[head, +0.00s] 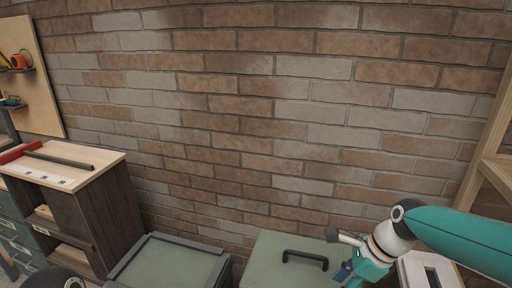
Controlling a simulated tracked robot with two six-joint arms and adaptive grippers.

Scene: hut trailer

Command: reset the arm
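My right arm, teal and white, comes in from the right edge in the head view. Its wrist is bent down at the lower right, in front of a grey-green lidded box. The end of the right gripper (350,270) is partly cut off by the bottom edge, so its fingers are not clear. My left gripper is not in view. Only a dark rounded part shows at the bottom left edge, and I cannot tell what it is.
A wooden-topped cabinet (85,165) stands at left with a dark bar (58,160) on it. A grey-green box with a black handle (305,257) and a dark-rimmed box (120,272) stand low in front of the brick wall (240,110). A wooden frame (490,130) stands at right.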

